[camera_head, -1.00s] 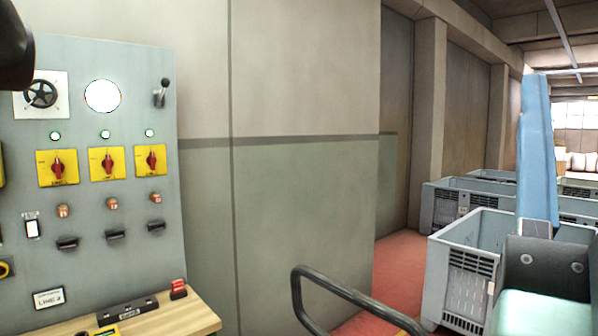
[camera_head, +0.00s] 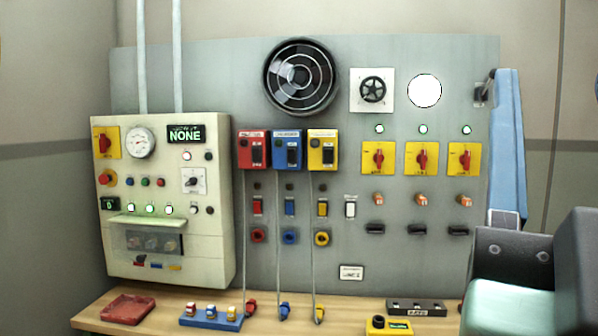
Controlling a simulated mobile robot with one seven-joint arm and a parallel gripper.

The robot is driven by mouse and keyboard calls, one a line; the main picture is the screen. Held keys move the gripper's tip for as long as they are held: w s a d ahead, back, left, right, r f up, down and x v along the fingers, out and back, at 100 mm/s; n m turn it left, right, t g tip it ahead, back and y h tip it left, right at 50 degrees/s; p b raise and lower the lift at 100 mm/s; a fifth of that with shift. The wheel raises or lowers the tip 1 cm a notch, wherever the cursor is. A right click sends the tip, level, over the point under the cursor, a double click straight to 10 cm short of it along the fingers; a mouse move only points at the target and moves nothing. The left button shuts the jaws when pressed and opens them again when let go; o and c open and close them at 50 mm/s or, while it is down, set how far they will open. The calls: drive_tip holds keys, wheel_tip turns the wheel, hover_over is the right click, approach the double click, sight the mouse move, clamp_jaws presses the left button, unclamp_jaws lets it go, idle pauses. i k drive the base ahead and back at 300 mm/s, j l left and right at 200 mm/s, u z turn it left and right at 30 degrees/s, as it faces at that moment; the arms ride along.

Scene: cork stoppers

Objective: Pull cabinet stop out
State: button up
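The cream cabinet (camera_head: 222,170) is mounted on the grey panel at the left. Whether the button is pushed in or out is too small to tell. The cabinet also has a gauge (camera_head: 140,142), a display reading NONE (camera_head: 186,134) and several small buttons and green lamps. My gripper is not in view. Parts of my arm show at the right edge, apart from the cabinet.
A wooden bench (camera_head: 270,320) runs below the panel, with a red tray (camera_head: 127,309), a blue block with small pieces (camera_head: 211,317) and a yellow box (camera_head: 388,326) on it. Red, blue and yellow boxes with hanging cables (camera_head: 288,150) are right of the cabinet.

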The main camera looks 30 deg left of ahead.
sight(103, 179)
drive_tip(key=u, duration=1.7)
drive_tip(key=i+u, duration=0.2)
drive_tip(key=i+j, duration=0.1)
drive_tip(key=i, duration=1)
drive_tip(key=i+j, duration=0.15)
drive_tip(key=i, duration=1)
drive_tip(key=i+l, duration=0.15)
drive_tip(key=i, duration=0.3)
